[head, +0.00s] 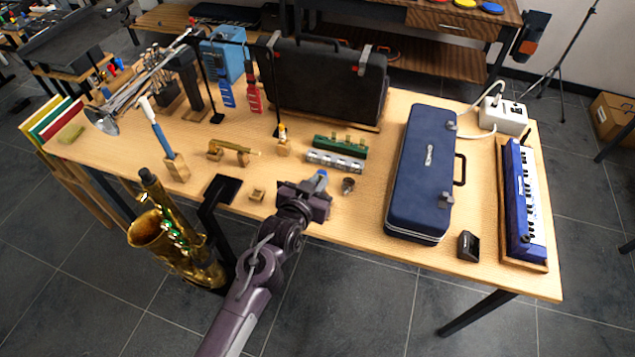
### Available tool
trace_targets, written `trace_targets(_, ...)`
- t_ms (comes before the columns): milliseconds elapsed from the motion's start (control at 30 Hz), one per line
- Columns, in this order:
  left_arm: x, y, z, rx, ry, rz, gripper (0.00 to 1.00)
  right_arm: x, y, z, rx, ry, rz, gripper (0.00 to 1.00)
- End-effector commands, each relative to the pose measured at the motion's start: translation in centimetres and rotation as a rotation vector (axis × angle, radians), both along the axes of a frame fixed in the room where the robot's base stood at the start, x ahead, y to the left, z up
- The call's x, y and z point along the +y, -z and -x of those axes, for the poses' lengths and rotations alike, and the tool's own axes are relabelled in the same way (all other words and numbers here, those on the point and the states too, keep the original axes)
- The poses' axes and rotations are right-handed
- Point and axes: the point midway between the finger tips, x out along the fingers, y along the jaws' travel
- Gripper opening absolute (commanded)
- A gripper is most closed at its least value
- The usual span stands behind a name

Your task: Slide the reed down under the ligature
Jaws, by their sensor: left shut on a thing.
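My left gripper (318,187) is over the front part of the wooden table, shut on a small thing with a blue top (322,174). Most of that thing is hidden by the gripper, and I cannot tell whether it is the reed. A brass saxophone (176,238) stands upright on a stand in front of the table, left of my left arm and apart from the gripper. Its dark mouthpiece (148,178) points up. The ligature and any reed on it are too small to make out. My right gripper is not in view.
Harmonicas (338,147) lie behind. A blue case (422,178) and a keyboard (525,200) fill the right side. A black stand (222,189) is near the saxophone.

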Motion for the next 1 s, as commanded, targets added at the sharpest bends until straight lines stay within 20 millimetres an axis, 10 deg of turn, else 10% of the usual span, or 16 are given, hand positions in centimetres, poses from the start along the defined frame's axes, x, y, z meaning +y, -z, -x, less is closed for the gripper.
trace_targets(33,0.4,2.2,0.7,0.046,-0.004,-0.019,0.00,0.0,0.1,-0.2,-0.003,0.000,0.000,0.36)
trace_targets(1000,0.1,1.4,0.4,0.073,-0.112,0.017,0.00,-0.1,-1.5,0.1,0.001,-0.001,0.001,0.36)
